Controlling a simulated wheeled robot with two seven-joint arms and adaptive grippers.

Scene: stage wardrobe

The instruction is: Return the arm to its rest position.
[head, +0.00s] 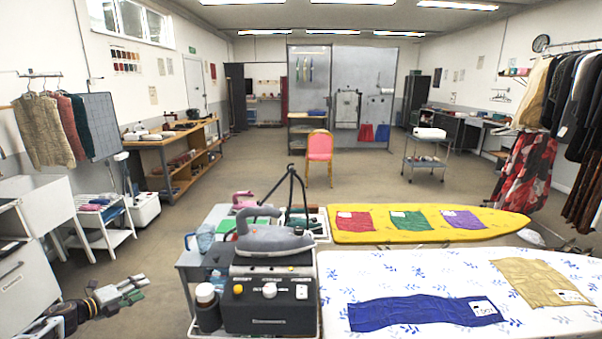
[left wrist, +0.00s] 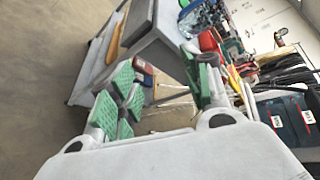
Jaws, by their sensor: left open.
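My left gripper (head: 131,290) is at the lower left of the head view, over bare floor and to the left of the steam iron station. In the left wrist view, its green-padded fingers (left wrist: 165,92) stand apart with nothing held between them. The rest of my left arm runs off the bottom left edge. My right arm and gripper do not show.
A black steam station (head: 268,305) with an iron (head: 273,240) on top stands right of the gripper. White drawers (head: 20,290) are at the left. A patterned ironing board (head: 400,268) holds cloths; a yellow board (head: 500,222) lies behind. The floor (head: 240,178) beyond is open.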

